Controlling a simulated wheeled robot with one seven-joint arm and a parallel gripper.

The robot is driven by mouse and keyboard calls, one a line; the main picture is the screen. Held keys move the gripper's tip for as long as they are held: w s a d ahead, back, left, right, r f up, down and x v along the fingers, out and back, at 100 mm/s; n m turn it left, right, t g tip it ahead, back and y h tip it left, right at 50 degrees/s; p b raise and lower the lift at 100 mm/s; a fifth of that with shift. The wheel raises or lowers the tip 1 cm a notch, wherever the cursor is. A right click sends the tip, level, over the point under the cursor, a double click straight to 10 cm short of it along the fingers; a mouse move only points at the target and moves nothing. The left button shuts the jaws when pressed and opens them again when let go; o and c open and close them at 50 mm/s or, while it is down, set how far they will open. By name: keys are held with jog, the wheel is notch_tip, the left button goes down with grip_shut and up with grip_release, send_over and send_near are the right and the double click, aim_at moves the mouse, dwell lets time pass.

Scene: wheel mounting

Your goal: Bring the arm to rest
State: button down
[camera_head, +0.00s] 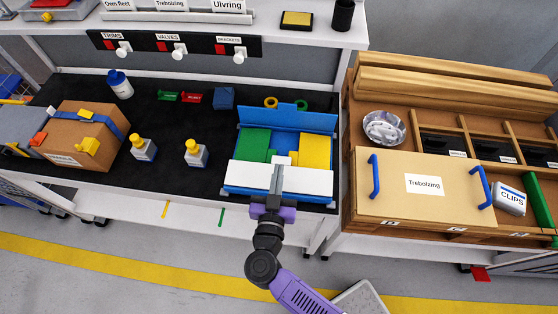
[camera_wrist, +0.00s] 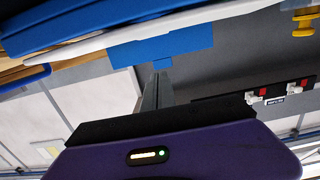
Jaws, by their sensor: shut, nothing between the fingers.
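My gripper (camera_head: 277,178) is in front of the blue case on the black bench in the head view, with its grey fingers together and nothing held. My purple and dark arm reaches up to it from the bottom of the picture. The fingers overlap the white front panel of the blue case (camera_head: 286,119) in the picture; I cannot tell whether they touch it. In the wrist view my gripper's fingers (camera_wrist: 158,80) are together, with a blue panel (camera_wrist: 175,44) just beyond them.
A cardboard box (camera_head: 80,135) and two small bottles (camera_head: 196,153) stand left of the case. The wooden unit (camera_head: 430,230) with a Trebolzing lid (camera_head: 395,190) stands to the right. The floor with a yellow stripe (camera_head: 130,268) is open at front left.

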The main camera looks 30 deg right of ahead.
jog(key=shift+r+v, duration=0.15)
jog(key=shift+v, duration=0.9)
jog(key=shift+r+v, duration=0.15)
jog(key=shift+v, duration=0.9)
jog(key=s+a+r+m+t+y+b, duration=0.1)
jog(key=s+r+t+y, duration=0.15)
jog(key=r, duration=0.35)
jog(key=s+a+r+t+y, duration=0.1)
jog(key=a+r+t+y, duration=0.15)
jog(key=r, duration=0.35)
jog(key=s+d+n+g+y+b, duration=0.1)
jog(key=s+d+n, duration=0.3)
jog(key=s, duration=0.7)
jog(key=s+d+n+g+y+b, duration=0.1)
jog(key=s+d+n+g+y, duration=0.2)
jog(key=s, duration=0.8)
jog(key=shift+d+f+n+y+b, duration=0.35)
jog(key=shift+d+n+y+b, duration=0.05)
jog(key=shift+d+n+y, duration=0.2)
